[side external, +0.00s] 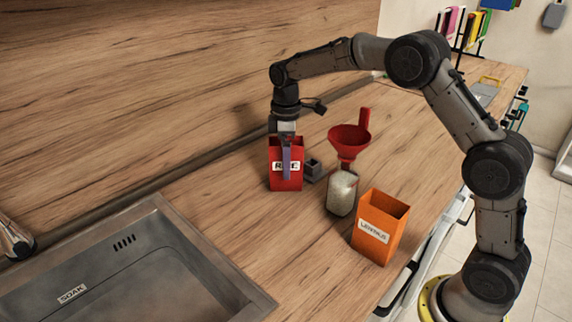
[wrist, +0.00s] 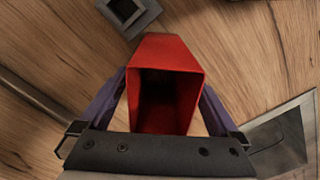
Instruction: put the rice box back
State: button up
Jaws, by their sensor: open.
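The rice box (side external: 286,178) is a red, open-topped box with a white label, upright on the wooden counter near the splashback. In the wrist view I look down into the box (wrist: 165,62), and its inside is dark. My gripper (side external: 284,155) points down at it, with one finger in front of the label in the side view. In the wrist view the purple fingers of my gripper (wrist: 164,108) lie on either side of the box. The jaws are open. I cannot tell whether either finger touches the box.
A small grey square holder (side external: 314,169) stands right beside the box. A glass jar (side external: 342,193) with pale contents has a red funnel (side external: 349,138) on top. An orange lentils box (side external: 379,228) stands nearer the front edge. A metal sink (side external: 150,270) is at left.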

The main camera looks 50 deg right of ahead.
jog(key=shift+f, duration=0.7)
grip_shut()
jog(key=shift+r, duration=0.2)
